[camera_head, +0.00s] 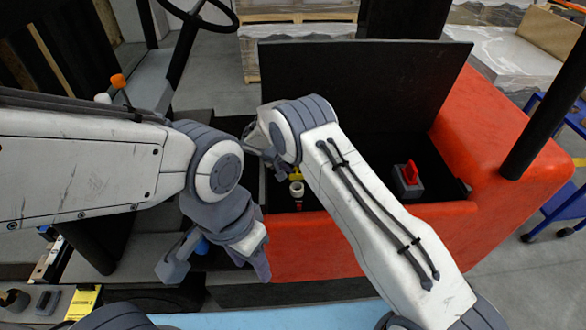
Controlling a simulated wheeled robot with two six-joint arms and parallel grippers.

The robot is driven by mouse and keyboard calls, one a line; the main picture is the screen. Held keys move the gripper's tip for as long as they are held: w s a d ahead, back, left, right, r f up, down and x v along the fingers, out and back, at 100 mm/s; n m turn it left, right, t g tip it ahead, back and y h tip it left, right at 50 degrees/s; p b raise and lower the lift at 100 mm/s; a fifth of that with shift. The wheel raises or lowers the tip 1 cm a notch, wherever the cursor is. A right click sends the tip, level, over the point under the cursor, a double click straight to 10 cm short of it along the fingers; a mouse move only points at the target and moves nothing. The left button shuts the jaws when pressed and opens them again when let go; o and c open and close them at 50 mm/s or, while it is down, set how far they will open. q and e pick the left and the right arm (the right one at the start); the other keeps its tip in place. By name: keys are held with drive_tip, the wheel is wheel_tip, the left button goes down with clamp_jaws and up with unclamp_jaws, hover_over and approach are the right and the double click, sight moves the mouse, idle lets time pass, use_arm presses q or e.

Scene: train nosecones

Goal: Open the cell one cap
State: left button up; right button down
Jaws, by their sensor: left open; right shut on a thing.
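The open battery bay (452,188) of the red-orange vehicle lies in front of me. In it, a small yellow cap (295,173) shows just above a white round neck (297,190); whether they touch is unclear. My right gripper (279,170) reaches in from above at the yellow cap and is shut on it, its fingertips small and partly hidden by my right arm. My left gripper (215,264) is open, pointing down in front of the bay's left side. A small blue thing (201,247) shows between its fingers, and I cannot tell what it is.
The dark lid (375,85) stands raised behind the bay. A red knob (411,173) on a grey block sits at the bay's right. A steering wheel (205,15) is at upper left, a dark post (545,105) at right. My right arm covers the bay's middle.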

drive_tip(key=shift+w+d+f+g+b, duration=0.1)
drive_tip(key=shift+w+f+g+b, duration=0.05)
drive_tip(key=shift+w+g+b, duration=0.25)
drive_tip(key=g+b, duration=0.1)
drive_tip(key=b, duration=0.2)
drive_tip(key=w+g+b, duration=0.1)
drive_tip(key=b, duration=0.2)
drive_tip(key=shift+w+f+n, duration=0.25)
drive_tip(key=shift+n, duration=0.15)
drive_tip(key=shift+r+g+b, duration=0.2)
drive_tip(key=shift+g+b, duration=0.1)
drive_tip(key=shift+b, duration=0.35)
drive_tip(key=shift+r, duration=0.1)
drive_tip(key=c, duration=0.7)
unclamp_jaws()
drive_tip(key=shift+s, duration=0.1)
drive_tip(key=shift+o, duration=0.2)
